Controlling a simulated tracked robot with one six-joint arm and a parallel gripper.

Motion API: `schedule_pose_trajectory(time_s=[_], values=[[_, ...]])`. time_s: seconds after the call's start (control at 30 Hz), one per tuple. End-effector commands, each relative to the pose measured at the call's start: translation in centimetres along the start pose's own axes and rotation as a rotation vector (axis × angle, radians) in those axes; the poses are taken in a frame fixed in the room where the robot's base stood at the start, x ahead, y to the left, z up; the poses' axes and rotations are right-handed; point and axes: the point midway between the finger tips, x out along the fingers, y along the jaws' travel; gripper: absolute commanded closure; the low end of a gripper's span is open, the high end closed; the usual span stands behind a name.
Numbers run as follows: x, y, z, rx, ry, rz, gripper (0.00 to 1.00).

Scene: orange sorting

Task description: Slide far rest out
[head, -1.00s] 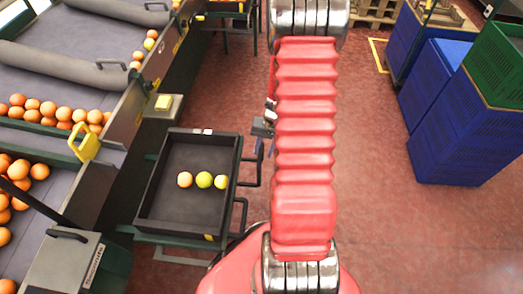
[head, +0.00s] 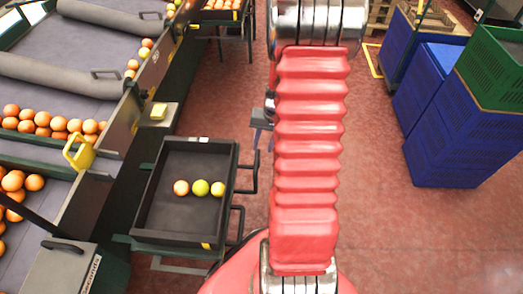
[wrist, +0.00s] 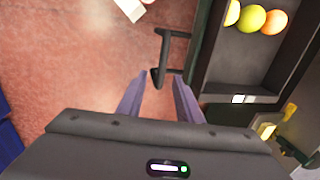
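A dark tray (head: 150,207) holds one orange and two yellow-green fruits and sits beside the conveyor. Two dark bar-shaped rests stick out from its right side: the far rest (head: 254,172) and the near rest (head: 240,225). In the wrist view the far rest (wrist: 160,50) looks like a bracket, with its lower end just in front of the fingertips. My gripper (wrist: 158,88) is open and empty, its two purple-grey fingers apart on either side of that end. In the head view my gripper (head: 259,130) is largely hidden behind my red arm, just beyond the far rest.
Blue crates (head: 455,150) and a green crate (head: 490,70) stand right. Another tray of oranges (head: 222,5) is at the back. Red floor between is clear.

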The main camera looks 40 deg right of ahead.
Motion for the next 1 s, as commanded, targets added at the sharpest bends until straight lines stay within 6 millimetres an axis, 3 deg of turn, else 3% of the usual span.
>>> schedule_pose_trajectory(time_s=[0.4, 1.0], values=[[-5.6, 0.1, 0.0, 0.001, 0.002, 0.001, 0.68], [-6.2, 0.1, 0.0, 0.001, 0.0, 0.001, 0.68]])
